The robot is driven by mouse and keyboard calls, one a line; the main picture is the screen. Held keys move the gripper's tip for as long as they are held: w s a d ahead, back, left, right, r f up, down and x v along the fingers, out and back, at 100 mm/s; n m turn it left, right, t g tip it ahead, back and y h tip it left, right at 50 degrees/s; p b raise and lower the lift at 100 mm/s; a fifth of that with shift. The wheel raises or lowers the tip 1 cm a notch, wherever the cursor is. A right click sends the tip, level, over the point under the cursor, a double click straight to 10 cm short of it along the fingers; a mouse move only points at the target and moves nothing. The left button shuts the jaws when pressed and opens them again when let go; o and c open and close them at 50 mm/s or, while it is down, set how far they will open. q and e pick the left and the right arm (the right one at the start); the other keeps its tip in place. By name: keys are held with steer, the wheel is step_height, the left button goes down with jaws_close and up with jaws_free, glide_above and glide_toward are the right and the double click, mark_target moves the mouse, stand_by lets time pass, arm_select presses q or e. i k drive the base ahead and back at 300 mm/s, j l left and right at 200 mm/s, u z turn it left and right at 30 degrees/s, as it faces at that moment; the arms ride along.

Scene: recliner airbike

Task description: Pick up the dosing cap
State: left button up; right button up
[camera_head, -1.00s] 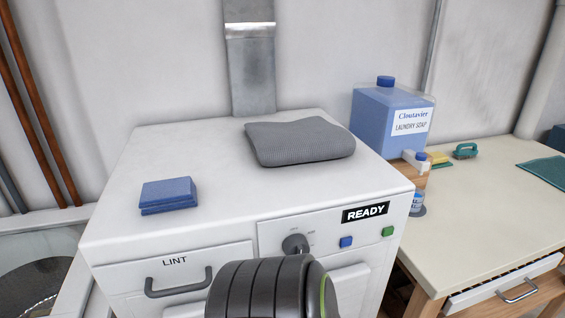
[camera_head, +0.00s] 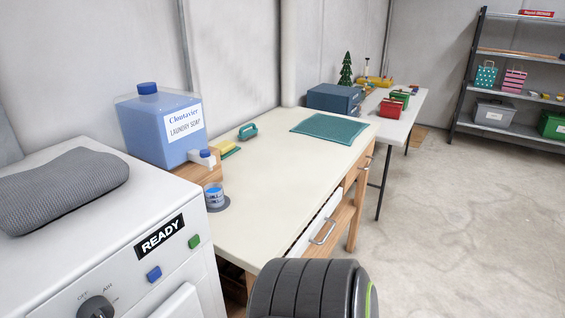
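A small clear cup with blue on it, which looks like the dosing cap (camera_head: 214,195), stands upright on a round grey pad (camera_head: 224,205) at the near left corner of the cream table. It is just below the white spout with a blue knob (camera_head: 205,156) of the laundry soap jug (camera_head: 163,127). The jug is blue with a blue lid and sits on a wooden stand (camera_head: 195,177). Neither of my grippers shows. A dark ribbed part of my own body fills the bottom middle.
The white dryer (camera_head: 112,225) with a folded grey cloth (camera_head: 62,188) is at the left. The cream table (camera_head: 262,185) holds a yellow sponge (camera_head: 226,147), a green brush (camera_head: 248,131) and a teal mat (camera_head: 330,128); its middle is clear. Open floor (camera_head: 460,220) lies to the right.

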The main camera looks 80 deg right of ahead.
mark_target(214, 195)
steer(key=z, duration=0.4)
steer(key=i+z, duration=0.1)
steer(key=z, duration=0.35)
steer(key=j+z, duration=0.1)
steer(key=z, duration=0.75)
steer(key=j+z, duration=0.1)
steer(key=z, duration=0.3)
steer(key=i+l, duration=0.15)
steer(key=l, duration=0.15)
steer(key=i+l, duration=0.1)
steer(key=l, duration=0.2)
steer(key=i+l, duration=0.15)
steer(key=l, duration=0.15)
steer(key=l+u, duration=0.25)
steer(key=u, duration=0.15)
steer(key=i+l+u, duration=0.1)
steer(key=l+u, duration=0.45)
steer(key=u, duration=0.65)
